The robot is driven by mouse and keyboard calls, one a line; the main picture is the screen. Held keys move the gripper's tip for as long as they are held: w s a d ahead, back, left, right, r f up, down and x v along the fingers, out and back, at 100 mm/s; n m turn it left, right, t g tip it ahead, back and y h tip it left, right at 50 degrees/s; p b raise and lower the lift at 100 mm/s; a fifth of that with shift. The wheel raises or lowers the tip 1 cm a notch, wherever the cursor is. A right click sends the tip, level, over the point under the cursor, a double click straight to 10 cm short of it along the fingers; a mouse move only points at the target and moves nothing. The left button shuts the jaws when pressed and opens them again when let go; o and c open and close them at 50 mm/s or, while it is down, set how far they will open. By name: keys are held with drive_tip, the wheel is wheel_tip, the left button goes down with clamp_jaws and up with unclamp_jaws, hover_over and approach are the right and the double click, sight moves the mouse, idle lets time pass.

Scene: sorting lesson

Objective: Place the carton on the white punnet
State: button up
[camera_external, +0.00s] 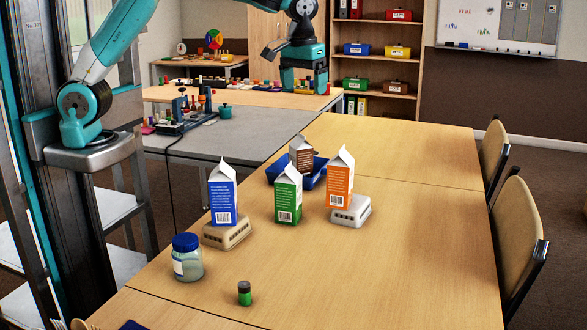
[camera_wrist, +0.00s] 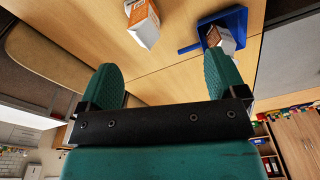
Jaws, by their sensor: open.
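An orange carton (camera_external: 339,187) stands upright, apparently on the white punnet (camera_external: 352,217), at the right of the group. A blue carton (camera_external: 222,199) stands on a beige punnet (camera_external: 228,236) at the left. A green carton (camera_external: 288,199) stands on the bare table between them. A brown carton (camera_external: 301,157) is in a blue tray (camera_external: 283,174) behind. My gripper (camera_external: 304,88) is high beyond the cartons, open and empty. The wrist view shows its two teal fingers (camera_wrist: 163,82) spread apart, with the orange carton (camera_wrist: 143,25) and brown carton (camera_wrist: 221,40) past them. The white punnet is unclear there.
A blue-lidded jar (camera_external: 187,258) and a small green jar with a dark lid (camera_external: 245,293) stand at the table's near left. A grey worktop (camera_external: 215,145) with equipment adjoins at the left. Chairs (camera_external: 515,240) line the right edge. The table's right side is clear.

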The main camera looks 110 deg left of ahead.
drive_tip(key=s+d+m+y, duration=0.1)
drive_tip(key=s+d+m, duration=0.2)
drive_tip(key=s, duration=1.1)
drive_tip(key=s+d+m+y, duration=0.2)
drive_tip(key=s+d+m, duration=0.2)
drive_tip(key=s, duration=1.1)
drive_tip(key=d, duration=0.2)
drive_tip(key=shift+d, duration=0.4)
